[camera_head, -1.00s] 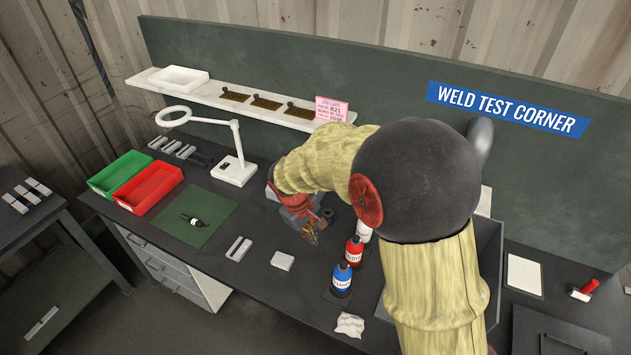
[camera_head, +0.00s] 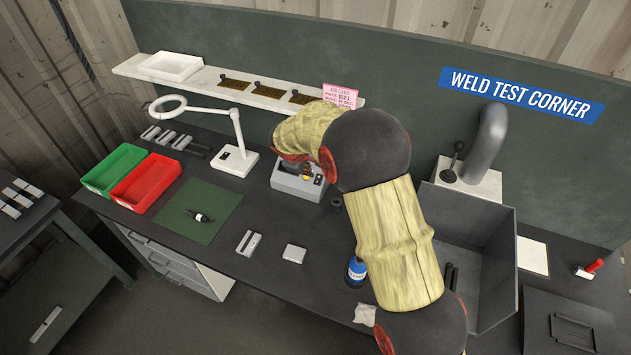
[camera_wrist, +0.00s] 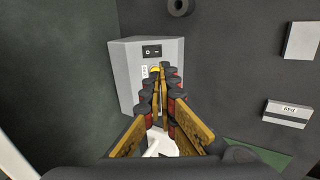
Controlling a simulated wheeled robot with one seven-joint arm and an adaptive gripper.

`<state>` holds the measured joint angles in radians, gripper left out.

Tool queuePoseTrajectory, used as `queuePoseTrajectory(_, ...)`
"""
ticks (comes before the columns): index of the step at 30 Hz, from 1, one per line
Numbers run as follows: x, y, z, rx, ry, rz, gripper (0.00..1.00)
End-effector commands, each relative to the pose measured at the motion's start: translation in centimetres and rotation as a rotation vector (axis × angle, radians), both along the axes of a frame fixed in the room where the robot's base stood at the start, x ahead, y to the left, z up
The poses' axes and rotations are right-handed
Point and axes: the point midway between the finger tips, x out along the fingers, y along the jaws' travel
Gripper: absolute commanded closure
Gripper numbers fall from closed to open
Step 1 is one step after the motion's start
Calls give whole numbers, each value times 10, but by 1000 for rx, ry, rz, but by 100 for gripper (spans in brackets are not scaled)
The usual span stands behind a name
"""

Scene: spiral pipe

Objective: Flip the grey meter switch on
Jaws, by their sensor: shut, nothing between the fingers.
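The grey meter (camera_head: 298,188) stands on the bench near the back panel, right of the white magnifier lamp's base, partly covered by my arm. In the wrist view the meter (camera_wrist: 128,75) is a light grey box with a small black switch panel (camera_wrist: 152,51) on its face. The panel carries small white marks; I cannot tell the switch's position. My gripper (camera_wrist: 164,70) is shut and empty, its fingertips in front of the meter's face just below the black panel. I cannot tell whether they touch it. A yellow part shows beside the tips. In the head view the gripper is mostly hidden.
A dark ring (camera_wrist: 180,6) lies near the meter. The magnifier lamp (camera_head: 236,160) stands to its left. Red (camera_head: 146,184) and green (camera_head: 115,168) trays, a green mat (camera_head: 200,212) and a blue bottle (camera_head: 356,272) are on the bench. A shelf (camera_head: 225,86) runs above.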

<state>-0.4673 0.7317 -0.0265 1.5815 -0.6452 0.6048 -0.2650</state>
Motion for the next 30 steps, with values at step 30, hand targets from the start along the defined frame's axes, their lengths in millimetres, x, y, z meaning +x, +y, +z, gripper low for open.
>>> queuePoseTrajectory(30,58,-22,-117,0,1,-2,100)
